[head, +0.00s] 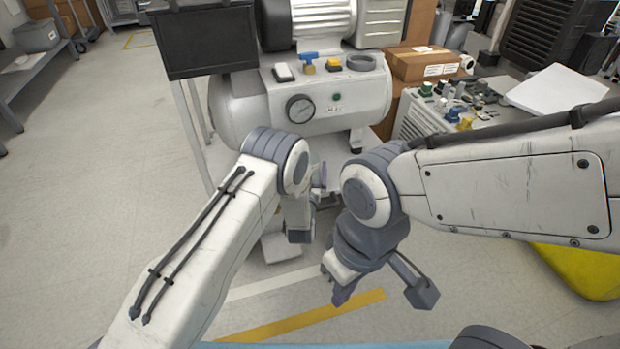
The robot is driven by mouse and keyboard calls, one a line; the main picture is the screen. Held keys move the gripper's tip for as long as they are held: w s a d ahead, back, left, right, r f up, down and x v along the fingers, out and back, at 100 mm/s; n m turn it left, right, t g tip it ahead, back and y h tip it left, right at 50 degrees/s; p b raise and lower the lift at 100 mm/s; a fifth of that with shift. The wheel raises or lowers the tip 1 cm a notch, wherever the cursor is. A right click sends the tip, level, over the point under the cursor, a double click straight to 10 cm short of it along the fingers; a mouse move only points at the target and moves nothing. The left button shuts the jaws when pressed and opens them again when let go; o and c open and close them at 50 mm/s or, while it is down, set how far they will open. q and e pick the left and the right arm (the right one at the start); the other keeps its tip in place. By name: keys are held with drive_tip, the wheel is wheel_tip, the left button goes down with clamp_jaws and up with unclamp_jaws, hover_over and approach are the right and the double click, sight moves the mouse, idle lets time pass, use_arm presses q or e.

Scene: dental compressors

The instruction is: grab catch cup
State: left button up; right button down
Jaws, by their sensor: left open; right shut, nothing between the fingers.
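A dark round cup-like piece (360,62) sits on the flat top of the white compressor tank (250,105), at its right end; I cannot tell for sure that it is the catch cup. My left gripper (318,176) is low in front of the tank's underside, below the gauge, and mostly hidden behind my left arm's wrist. Its fingers are open and I see nothing held. My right gripper (338,292) is lower and nearer, pointing down over the floor, shut and empty. The space under the tank is largely covered by my arms.
The tank carries a round gauge (300,108), a blue-handled valve (309,60) and a motor (323,20). A dark panel (203,42) stands at the left. At the right are a cardboard box (422,62) and a bench of small fittings (460,105). The floor at left is clear.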

use_arm(q)
drive_tip(key=w+b, duration=0.1)
drive_tip(key=w, duration=0.2)
drive_tip(key=shift+w+d+f+b, duration=0.1)
drive_tip(key=shift+w+d+b, duration=0.05)
drive_tip(key=shift+b, duration=0.15)
use_arm(e)
wheel_tip(320, 180, down, 3)
drive_tip(key=shift+r, duration=0.2)
use_arm(q)
clamp_jaws()
